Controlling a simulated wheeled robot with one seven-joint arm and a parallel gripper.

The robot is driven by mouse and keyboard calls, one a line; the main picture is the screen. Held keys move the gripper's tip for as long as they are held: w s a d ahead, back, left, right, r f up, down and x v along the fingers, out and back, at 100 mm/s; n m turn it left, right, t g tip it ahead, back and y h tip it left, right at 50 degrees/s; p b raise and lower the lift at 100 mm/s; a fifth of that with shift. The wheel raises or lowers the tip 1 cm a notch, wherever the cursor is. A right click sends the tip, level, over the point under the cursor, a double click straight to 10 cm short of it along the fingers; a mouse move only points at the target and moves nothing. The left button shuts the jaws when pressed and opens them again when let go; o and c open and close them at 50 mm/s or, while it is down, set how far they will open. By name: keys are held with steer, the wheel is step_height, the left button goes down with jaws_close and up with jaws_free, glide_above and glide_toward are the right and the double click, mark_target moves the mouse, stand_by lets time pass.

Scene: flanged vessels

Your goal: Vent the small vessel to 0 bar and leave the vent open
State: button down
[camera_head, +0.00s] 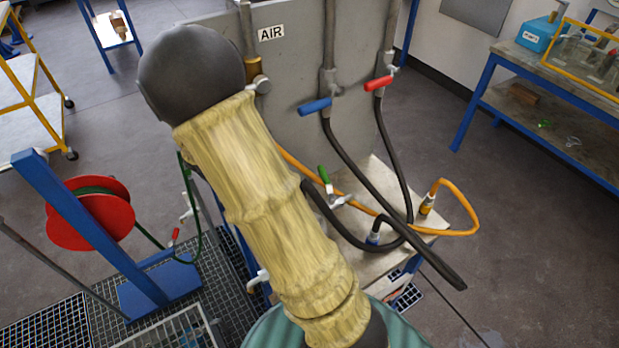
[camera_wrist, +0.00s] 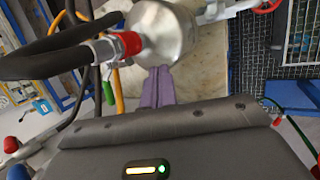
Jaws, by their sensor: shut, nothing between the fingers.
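In the wrist view a shiny metal vessel (camera_wrist: 172,32) stands just beyond my gripper (camera_wrist: 159,72). My purple fingers are together, with nothing between them, and their tips point at the vessel's near edge; I cannot tell whether they touch it. A red part (camera_wrist: 128,43) with a metal coupling and a thick black hose (camera_wrist: 45,62) sits at the vessel's left side. A green handle (camera_wrist: 108,92) shows left of the fingers; a green-handled valve (camera_head: 324,174) also shows in the head view. There my sleeved arm hides the gripper and the vessel. No gauge reading is visible.
A grey panel (camera_head: 295,65) marked AIR carries a blue-handled valve (camera_head: 315,106) and a red-handled valve (camera_head: 379,83). Black and orange hoses (camera_head: 458,190) cross the small table (camera_head: 385,182). A red hose reel (camera_head: 88,222) stands left. Floor is clear at right.

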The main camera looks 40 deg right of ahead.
mark_target(321, 174)
steer(key=w+d+f+m+g+h+b, duration=0.1)
steer(key=w+d+m+h, duration=0.1)
steer(key=w+h, duration=0.7)
steer(key=shift+w+d+f+g+h+b, duration=0.2)
steer(key=shift+d+f+g+h+b, duration=0.15)
steer(key=shift+d, duration=0.4)
steer(key=shift+d+f, duration=0.1)
steer(key=p+x, duration=0.5)
steer(key=x, duration=0.7)
steer(key=shift+s+d, duration=0.15)
steer(key=shift+d, duration=0.2)
steer(key=shift+s+d+f, duration=0.15)
steer(key=shift+d+f, duration=0.1)
steer(key=shift+d, duration=0.25)
